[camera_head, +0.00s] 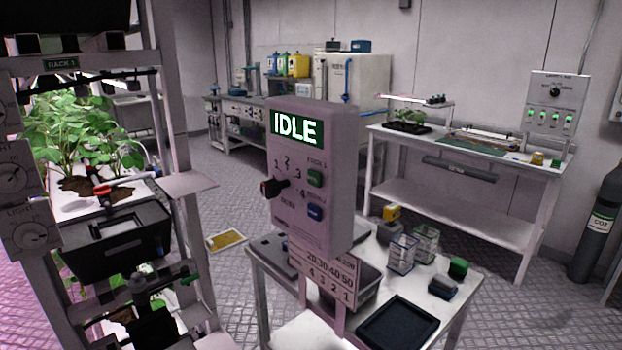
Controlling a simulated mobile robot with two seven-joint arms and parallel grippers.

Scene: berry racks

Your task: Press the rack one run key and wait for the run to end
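A grey control box (305,240) stands on a post in the middle, its screen (297,127) reading IDLE. On its face are a green key (315,178), a blue key (314,212) below it, and a dark rotary knob (270,189) with red on it, ringed by numbers 1 to 4. The small lettering above each key is too blurred to read surely. Rack one (165,90), with a RACK 1 sign (61,64), is at the left with green plants (70,130) on its shelf. Neither of my grippers is in view, and nothing touches the keys.
A white table (455,318) behind the box holds a black tray (398,322), clear containers (402,252) and small blocks. A bench (460,190) with a switch panel (553,105) stands at the back right. A CO2 cylinder (600,225) is far right. The space before the box's face looks clear.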

